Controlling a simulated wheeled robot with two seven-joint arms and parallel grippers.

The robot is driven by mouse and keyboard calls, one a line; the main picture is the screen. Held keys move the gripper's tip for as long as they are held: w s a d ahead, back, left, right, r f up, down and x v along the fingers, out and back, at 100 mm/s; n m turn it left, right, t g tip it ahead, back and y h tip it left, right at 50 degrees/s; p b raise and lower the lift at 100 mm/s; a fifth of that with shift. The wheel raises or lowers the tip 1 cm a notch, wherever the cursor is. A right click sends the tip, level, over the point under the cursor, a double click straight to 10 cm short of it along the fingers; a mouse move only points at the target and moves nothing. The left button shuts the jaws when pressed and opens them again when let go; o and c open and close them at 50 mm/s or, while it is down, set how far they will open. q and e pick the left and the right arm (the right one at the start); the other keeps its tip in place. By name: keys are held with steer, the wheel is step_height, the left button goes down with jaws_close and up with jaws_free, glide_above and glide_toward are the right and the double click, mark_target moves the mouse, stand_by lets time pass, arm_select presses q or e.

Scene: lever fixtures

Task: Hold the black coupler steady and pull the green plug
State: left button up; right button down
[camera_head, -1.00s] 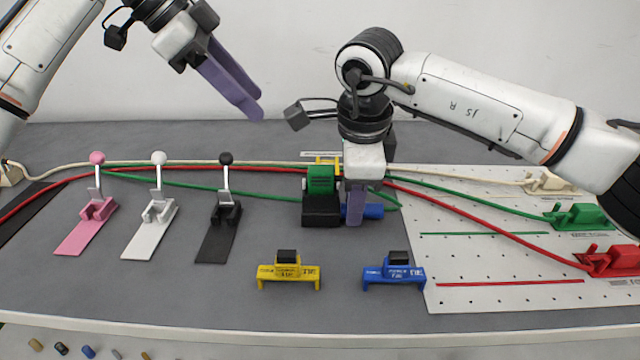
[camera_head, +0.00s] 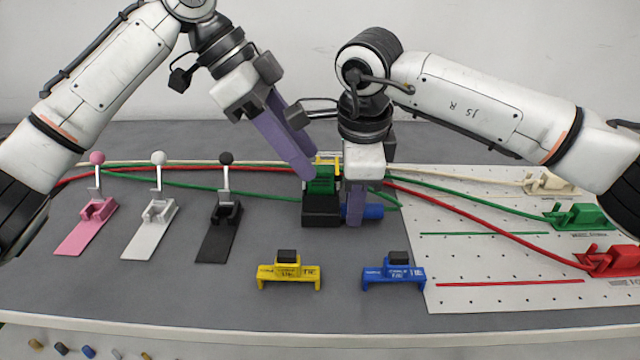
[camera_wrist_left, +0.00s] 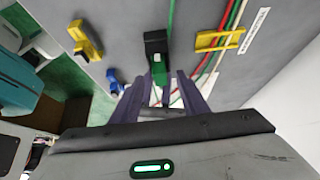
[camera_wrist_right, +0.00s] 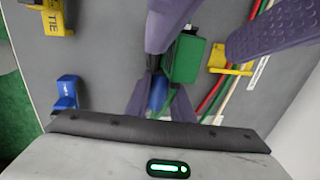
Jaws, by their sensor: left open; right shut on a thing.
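The black coupler (camera_head: 321,211) stands on the grey table with the green plug (camera_head: 320,181) at its top. My right gripper (camera_head: 356,213) points down at the coupler's right side, shut on its blue handle (camera_head: 373,212); the handle also shows between the fingers in the right wrist view (camera_wrist_right: 158,93). My left gripper (camera_head: 306,165) is open, slanting down from the upper left with its fingertips close to the green plug. In the left wrist view the plug (camera_wrist_left: 158,72) appears between the open fingers. Contact with the plug cannot be made out.
Pink (camera_head: 97,208), white (camera_head: 158,211) and black (camera_head: 226,214) lever fixtures stand at left. A yellow clip (camera_head: 289,272) and a blue clip (camera_head: 393,273) sit in front. Red and green cables run behind to a white pegboard (camera_head: 480,262) at right. A yellow bracket (camera_head: 330,162) stands behind the coupler.

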mark_target(317, 211)
arm_select(q)
steer(key=shift+x, duration=1.9)
jaws_close()
